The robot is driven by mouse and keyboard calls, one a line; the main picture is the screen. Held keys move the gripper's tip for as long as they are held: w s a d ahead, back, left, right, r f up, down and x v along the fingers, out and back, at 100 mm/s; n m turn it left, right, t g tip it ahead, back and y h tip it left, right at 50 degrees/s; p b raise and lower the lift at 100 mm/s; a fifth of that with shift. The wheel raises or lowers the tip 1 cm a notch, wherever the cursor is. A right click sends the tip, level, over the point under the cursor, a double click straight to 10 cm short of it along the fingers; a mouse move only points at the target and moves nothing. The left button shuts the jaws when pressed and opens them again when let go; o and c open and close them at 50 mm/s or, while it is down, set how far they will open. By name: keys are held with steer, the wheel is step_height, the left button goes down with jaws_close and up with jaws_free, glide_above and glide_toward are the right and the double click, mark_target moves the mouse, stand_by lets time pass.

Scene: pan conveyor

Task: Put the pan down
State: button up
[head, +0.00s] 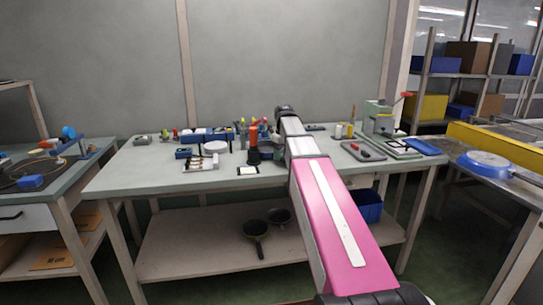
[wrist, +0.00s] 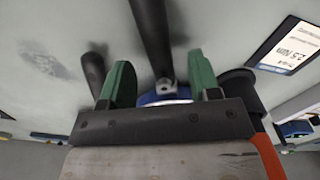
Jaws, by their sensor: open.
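In the wrist view my gripper (wrist: 157,65) is open, with its two green fingers spread apart. A dark handle (wrist: 150,32) runs between the fingers to a grey metal joint and a blue edge, which looks like part of a pan; neither finger clearly touches it. Most of that blue body is hidden behind the gripper. In the head view my arm reaches over the workbench and the gripper is hidden at its far end. A blue pan (head: 486,161) rests at the right by the yellow rail.
The workbench (head: 130,176) has small tools and blue bins along its back. A labelled card (wrist: 288,44) and a black cylindrical thing (wrist: 238,84) are close to the gripper. Another dark rod (wrist: 92,72) is left of it. The bench's front left is clear.

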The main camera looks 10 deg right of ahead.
step_height(320, 180, down, 3)
steer(key=shift+r, duration=0.2)
jaws_close()
steer(key=shift+r, duration=0.1)
